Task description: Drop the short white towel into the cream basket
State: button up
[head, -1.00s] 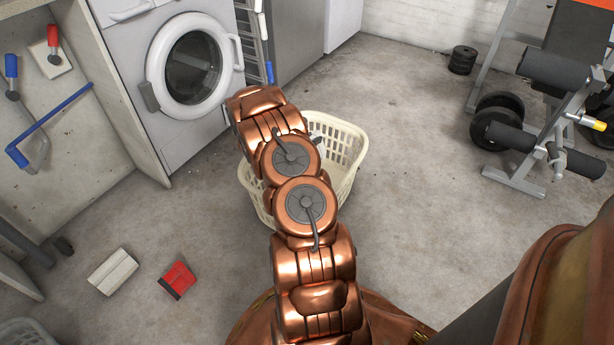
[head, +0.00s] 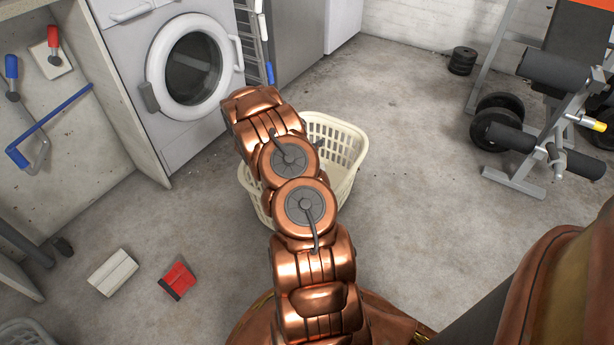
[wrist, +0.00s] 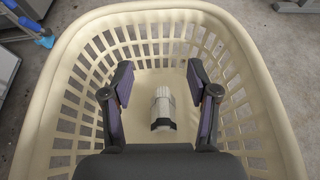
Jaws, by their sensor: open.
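The cream basket (head: 347,150) stands on the floor behind my arm in the head view, partly covered by it. In the wrist view the basket's slatted walls and rim (wrist: 150,12) surround my gripper (wrist: 160,75). My gripper is open, with its two fingers apart and nothing between them. A small white piece (wrist: 162,105) with a dark end, which looks like the short white towel, lies low inside the basket, seen between the fingers. In the head view my arm hides it.
A white block-like item (head: 112,272) and a red item (head: 178,280) lie on the floor at the left. A washing machine (head: 165,75) stands behind the basket. Weights and a bench (head: 560,120) are at the right. The floor right of the basket is clear.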

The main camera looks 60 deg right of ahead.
jog(key=v, duration=1.1)
